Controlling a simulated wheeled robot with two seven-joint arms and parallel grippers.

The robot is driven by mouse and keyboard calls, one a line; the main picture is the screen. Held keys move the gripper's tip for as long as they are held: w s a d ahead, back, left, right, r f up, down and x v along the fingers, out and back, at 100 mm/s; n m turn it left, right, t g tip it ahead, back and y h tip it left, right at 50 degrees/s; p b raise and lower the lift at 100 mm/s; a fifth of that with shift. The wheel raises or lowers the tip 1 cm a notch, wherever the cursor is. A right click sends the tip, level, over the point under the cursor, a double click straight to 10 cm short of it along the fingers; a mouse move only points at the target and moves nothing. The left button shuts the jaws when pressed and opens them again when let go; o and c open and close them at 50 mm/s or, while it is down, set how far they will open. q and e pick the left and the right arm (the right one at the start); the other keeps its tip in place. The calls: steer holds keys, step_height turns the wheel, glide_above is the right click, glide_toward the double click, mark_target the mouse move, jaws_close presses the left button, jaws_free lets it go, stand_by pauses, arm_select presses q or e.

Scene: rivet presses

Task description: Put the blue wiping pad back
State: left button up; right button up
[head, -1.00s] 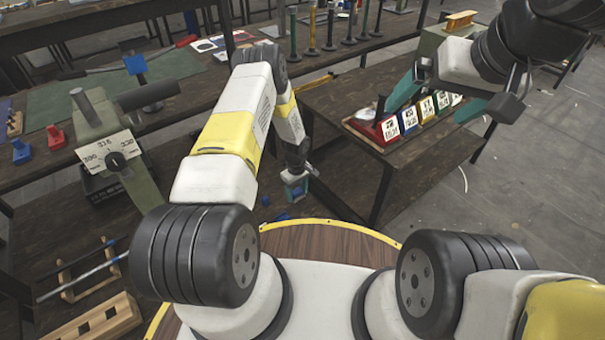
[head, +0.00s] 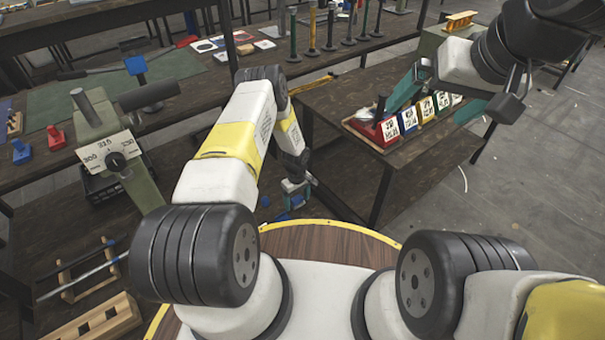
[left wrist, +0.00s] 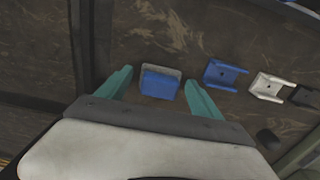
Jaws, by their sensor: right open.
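A blue block that looks like the wiping pad (left wrist: 160,85) shows in the left wrist view, with a speckled grey piece (left wrist: 150,70) along its far edge. It lies on a dark, worn surface. My left gripper (left wrist: 158,76) is open, its two teal fingers on either side of the pad in the picture. I see no contact, and the height gap cannot be told. In the head view my left gripper (head: 295,199) is low beyond the round wooden top, beside a small blue patch. My right gripper (head: 424,114) is open and empty, above the bench at right.
In the left wrist view a blue bracket (left wrist: 222,74), a white bracket (left wrist: 267,87) and a dark piece (left wrist: 306,97) lie right of the pad. In the head view a tray of coloured numbered bins (head: 412,118) sits under my right gripper. A dial press (head: 110,150) stands at left.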

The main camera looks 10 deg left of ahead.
arm_select(q)
step_height(320, 180, up, 12)
step_height(320, 180, up, 18)
steer(key=m+t, duration=0.1)
steer(key=m, duration=0.1)
glide_above(297, 199)
steer(key=w+a, duration=0.1)
steer(key=w, duration=0.1)
steer(key=s+a+r+m+t, duration=0.15)
steer(key=s+r, duration=0.25)
steer(key=r, duration=1.1)
steer(key=s+r+m+t+h, duration=0.1)
steer(key=s+r+m+t, duration=0.15)
steer(key=s+r, duration=1.05)
steer(key=s+r+m+t+h, duration=0.1)
steer(key=s+r+m, duration=0.2)
steer(key=s, duration=1)
step_height(297, 199, up, 3)
steer(key=shift+s+d+m, duration=0.3)
steer(key=shift+s+d, duration=0.05)
steer(key=shift+d, duration=0.05)
steer(key=shift+s+a, duration=0.1)
